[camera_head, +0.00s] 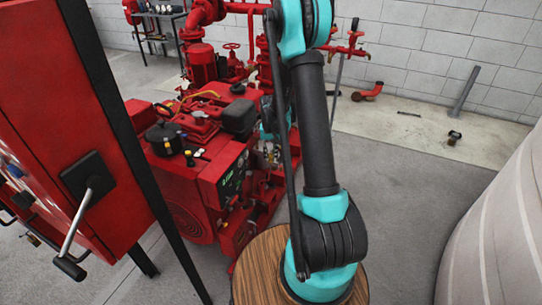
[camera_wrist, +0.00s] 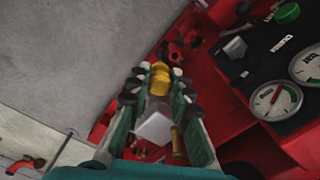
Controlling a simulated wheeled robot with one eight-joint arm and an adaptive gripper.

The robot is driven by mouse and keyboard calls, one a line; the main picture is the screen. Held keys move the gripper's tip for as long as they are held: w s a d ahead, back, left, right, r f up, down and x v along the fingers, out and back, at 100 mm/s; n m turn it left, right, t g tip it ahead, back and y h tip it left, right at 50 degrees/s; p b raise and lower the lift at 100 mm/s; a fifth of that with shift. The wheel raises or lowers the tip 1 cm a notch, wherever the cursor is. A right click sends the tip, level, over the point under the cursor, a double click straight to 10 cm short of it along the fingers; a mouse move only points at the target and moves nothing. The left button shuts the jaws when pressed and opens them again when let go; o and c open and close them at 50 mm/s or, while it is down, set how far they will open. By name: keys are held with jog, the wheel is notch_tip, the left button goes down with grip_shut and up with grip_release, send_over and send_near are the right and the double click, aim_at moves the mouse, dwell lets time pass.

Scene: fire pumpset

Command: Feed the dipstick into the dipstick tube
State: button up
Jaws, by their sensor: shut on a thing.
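My gripper (camera_wrist: 157,82) is in the middle of the wrist view, with its dark padded fingers closed around a small yellow piece (camera_wrist: 160,76). This yellow piece looks like the handle of the dipstick; the rest of the dipstick is not clearly visible. The gripper is in front of the red pump engine, close to its gauge panel. In the head view my arm hides most of the gripper. I cannot make out the dipstick tube for sure in either view, nor whether the dipstick touches it.
The red engine (camera_head: 205,135) stands left of my arm. A gauge panel (camera_wrist: 286,62) is right of the gripper. A red cabinet (camera_head: 50,110) with a lever handle (camera_head: 85,215) is at the near left. Open grey floor (camera_head: 410,195) lies to the right.

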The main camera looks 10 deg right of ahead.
jog(key=w+a+f, duration=0.3)
jog(key=a, duration=0.1)
jog(key=shift+f, duration=0.4)
dwell(0.5)
jog(key=shift+f, duration=0.1)
dwell(0.5)
notch_tip(320, 180, down, 12)
jog(key=o, duration=0.9)
dwell(2.8)
jog(key=shift+r, duration=0.2)
